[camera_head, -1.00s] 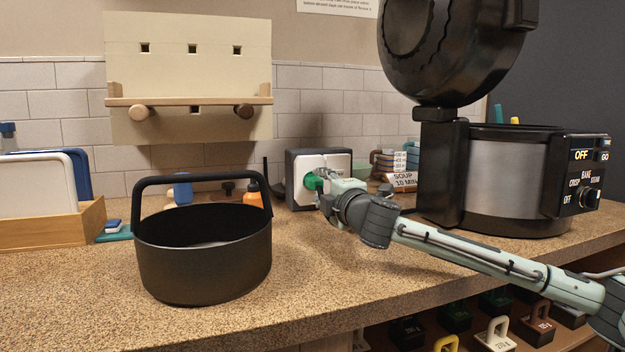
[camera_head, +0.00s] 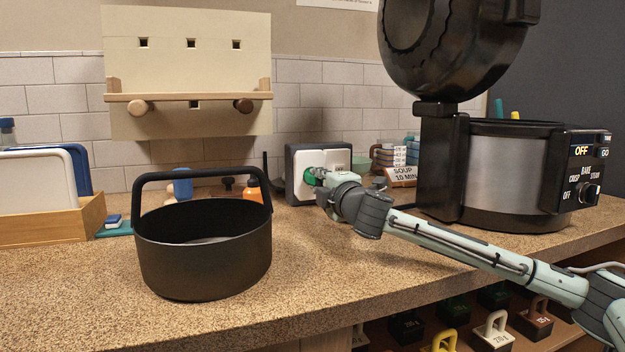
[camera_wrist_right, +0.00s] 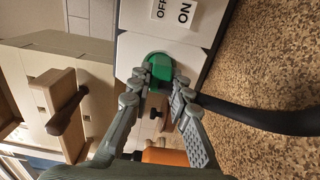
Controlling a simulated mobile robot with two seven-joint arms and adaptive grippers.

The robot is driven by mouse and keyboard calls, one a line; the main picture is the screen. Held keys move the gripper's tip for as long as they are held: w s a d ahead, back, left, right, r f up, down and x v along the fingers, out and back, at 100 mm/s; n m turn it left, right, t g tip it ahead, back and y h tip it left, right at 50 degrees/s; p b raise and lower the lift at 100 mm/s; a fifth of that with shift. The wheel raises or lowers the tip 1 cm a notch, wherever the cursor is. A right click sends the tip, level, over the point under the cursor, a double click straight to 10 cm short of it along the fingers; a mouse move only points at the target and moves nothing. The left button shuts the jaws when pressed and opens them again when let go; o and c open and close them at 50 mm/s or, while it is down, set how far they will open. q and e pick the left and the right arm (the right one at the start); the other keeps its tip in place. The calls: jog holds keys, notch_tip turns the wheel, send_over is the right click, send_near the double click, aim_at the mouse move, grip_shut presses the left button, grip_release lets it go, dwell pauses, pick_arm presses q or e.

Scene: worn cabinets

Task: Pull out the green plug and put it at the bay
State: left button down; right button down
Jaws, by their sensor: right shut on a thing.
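The green plug (camera_head: 309,176) is at the white front of the dark-edged socket box (camera_head: 300,194) on the counter by the tiled wall. In the right wrist view the plug (camera_wrist_right: 160,68) sits against the white face, with no clear gap visible. My right gripper (camera_head: 316,177) is shut on the plug; its two fingers (camera_wrist_right: 161,82) converge on it in the wrist view. The box's other half bears an OFF/ON label (camera_wrist_right: 172,12). I cannot tell which place is the bay. My left gripper is not in view.
A black pot with a tall handle (camera_head: 203,258) stands left of the box. An orange bottle (camera_head: 253,190) is behind it. A large cooker (camera_head: 510,178) with raised lid stands right. A black cable (camera_wrist_right: 265,120) runs beside my fingers.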

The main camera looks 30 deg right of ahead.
aim_at(319, 181)
jog(key=shift+s+a, duration=0.1)
jog(key=shift+s, duration=0.5)
dwell(0.5)
jog(key=c, duration=2)
grip_release()
grip_shut()
jog(key=shift+b+v, duration=0.6)
jog(key=shift+v, duration=0.85)
